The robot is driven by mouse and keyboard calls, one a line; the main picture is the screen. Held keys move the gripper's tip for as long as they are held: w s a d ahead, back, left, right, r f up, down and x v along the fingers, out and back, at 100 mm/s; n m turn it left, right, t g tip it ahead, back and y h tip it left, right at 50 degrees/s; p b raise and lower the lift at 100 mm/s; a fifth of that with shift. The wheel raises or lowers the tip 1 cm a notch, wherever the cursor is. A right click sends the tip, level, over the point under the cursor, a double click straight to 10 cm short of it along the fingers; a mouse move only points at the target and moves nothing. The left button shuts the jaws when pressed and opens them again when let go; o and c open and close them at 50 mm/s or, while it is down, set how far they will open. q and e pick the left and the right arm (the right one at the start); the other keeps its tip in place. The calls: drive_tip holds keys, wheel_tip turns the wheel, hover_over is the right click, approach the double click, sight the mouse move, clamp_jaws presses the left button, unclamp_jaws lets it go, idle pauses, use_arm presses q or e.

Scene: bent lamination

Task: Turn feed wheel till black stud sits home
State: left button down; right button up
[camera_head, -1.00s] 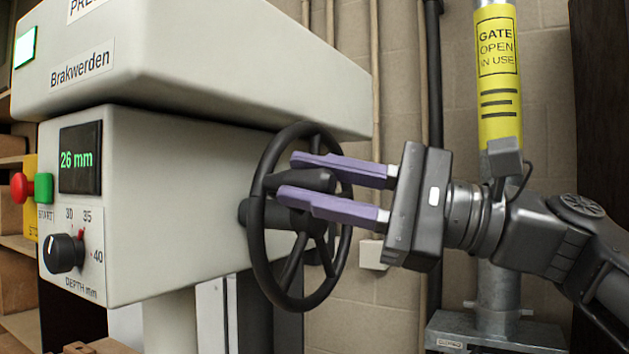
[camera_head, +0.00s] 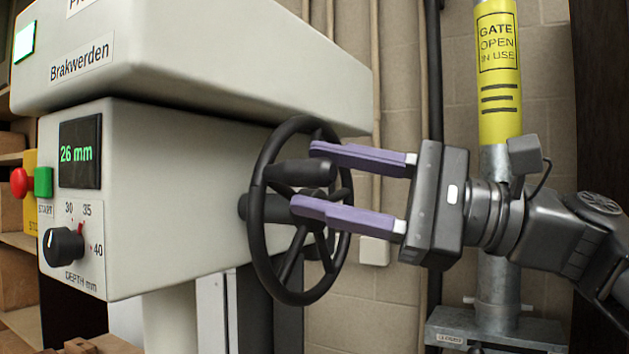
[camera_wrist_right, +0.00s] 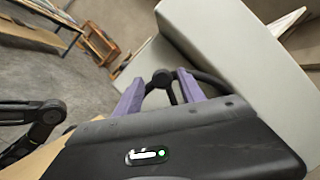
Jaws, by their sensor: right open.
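The feed wheel (camera_head: 262,215) is a black spoked handwheel on the right side of the pale grey machine (camera_head: 190,225). A black handle peg (camera_head: 290,172) sticks out from its upper part. I cannot tell whether this peg is the black stud; no other stud is clear. My right gripper (camera_head: 303,177) is open, its purple fingers pointing left, with the peg's end between the fingertips in the picture and gaps showing on both sides. In the right wrist view, part of the wheel (camera_wrist_right: 163,78) shows between the fingers. My left gripper is out of view.
The machine's display (camera_head: 80,155) reads 26 mm. A black depth knob (camera_head: 64,246) sits below it, with red (camera_head: 18,182) and green (camera_head: 43,182) buttons at left. A yellow-labelled post (camera_head: 498,75) stands behind my right wrist. The machine's upper housing (camera_head: 200,60) overhangs near the wheel.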

drive_tip(key=b+v, duration=0.1)
drive_tip(key=v, duration=0.5)
drive_tip(key=shift+d, duration=0.1)
drive_tip(key=shift+f, duration=0.1)
